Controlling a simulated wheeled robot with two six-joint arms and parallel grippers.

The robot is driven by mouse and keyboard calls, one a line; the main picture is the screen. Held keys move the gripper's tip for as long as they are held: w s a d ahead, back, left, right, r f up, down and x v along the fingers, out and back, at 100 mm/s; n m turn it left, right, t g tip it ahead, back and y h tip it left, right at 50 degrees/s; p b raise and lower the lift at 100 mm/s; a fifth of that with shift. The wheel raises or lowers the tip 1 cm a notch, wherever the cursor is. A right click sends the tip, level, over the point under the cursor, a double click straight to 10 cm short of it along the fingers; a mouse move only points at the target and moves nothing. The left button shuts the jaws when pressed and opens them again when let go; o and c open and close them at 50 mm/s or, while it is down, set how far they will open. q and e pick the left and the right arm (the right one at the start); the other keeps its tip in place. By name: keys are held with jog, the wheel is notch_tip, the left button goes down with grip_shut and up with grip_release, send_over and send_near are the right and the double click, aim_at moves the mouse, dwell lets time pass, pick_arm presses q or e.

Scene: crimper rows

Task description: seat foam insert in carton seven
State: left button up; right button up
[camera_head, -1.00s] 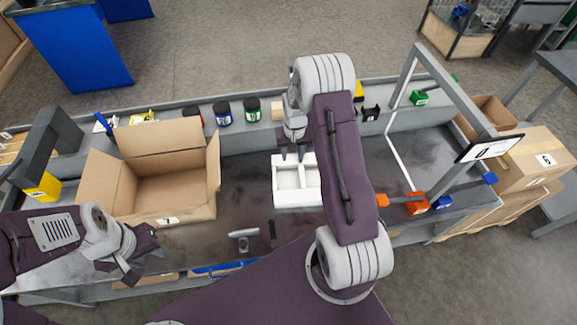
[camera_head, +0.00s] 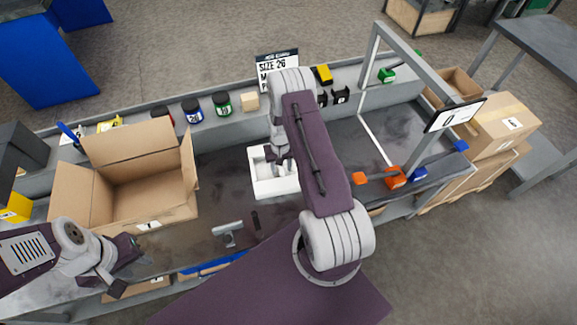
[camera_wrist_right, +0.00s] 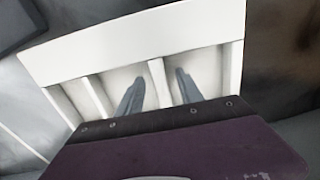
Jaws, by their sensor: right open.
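The white foam insert (camera_head: 262,188), a tray with divider walls, lies on the grey bench partly behind my right arm. My right gripper (camera_head: 281,160) points down at it. In the right wrist view its two fingers (camera_wrist_right: 158,92) are apart, one on each side of a divider wall of the insert (camera_wrist_right: 140,45). I cannot tell whether they touch it. An open cardboard carton (camera_head: 150,195) stands left of the insert, flaps up, with a small white label; its number is hard to read. My left gripper (camera_head: 128,256) is in front of the carton, holding nothing visible; its jaw gap is unclear.
Several jars, including a blue one (camera_head: 221,103), and a wooden block (camera_head: 250,102) stand on the back ledge. A grey-handled tool (camera_head: 228,232) lies in front of the insert. A grey frame (camera_head: 405,150) with a sign rises at right. A closed carton (camera_head: 503,128) stands beyond.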

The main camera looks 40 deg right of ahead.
jog(key=shift+w+f, duration=0.1)
jog(key=shift+f, duration=0.1)
jog(key=shift+r, duration=0.1)
grip_shut()
notch_tip(320, 180, up, 10)
jog(key=shift+p, duration=0.3)
